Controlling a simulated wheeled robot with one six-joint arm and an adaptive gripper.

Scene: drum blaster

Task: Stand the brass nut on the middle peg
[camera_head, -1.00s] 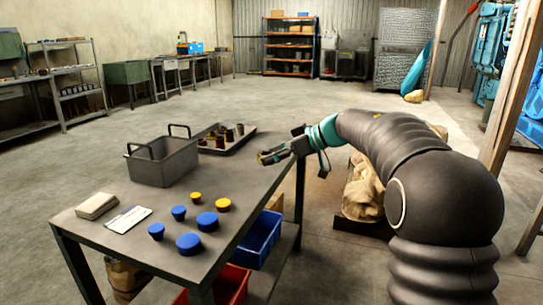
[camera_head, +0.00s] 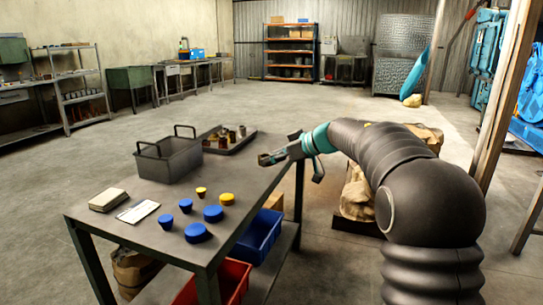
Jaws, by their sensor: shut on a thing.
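My gripper (camera_head: 264,159) is at the end of my arm, over the right far side of the table, just right of and nearer than the metal tray (camera_head: 240,147). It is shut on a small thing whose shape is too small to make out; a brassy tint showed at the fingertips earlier. I cannot confirm that it is the brass nut. Several small dark and brass-coloured upright pieces (camera_head: 232,136) stand in the tray. I cannot tell which of them is the middle peg.
A grey bin with handles (camera_head: 168,163) stands left of the tray. Several blue knobs (camera_head: 197,233) and two yellow ones (camera_head: 227,198) stand nearer on the table. A box (camera_head: 107,199) and a white card (camera_head: 138,211) lie at left. Blue (camera_head: 259,237) and red bins sit below.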

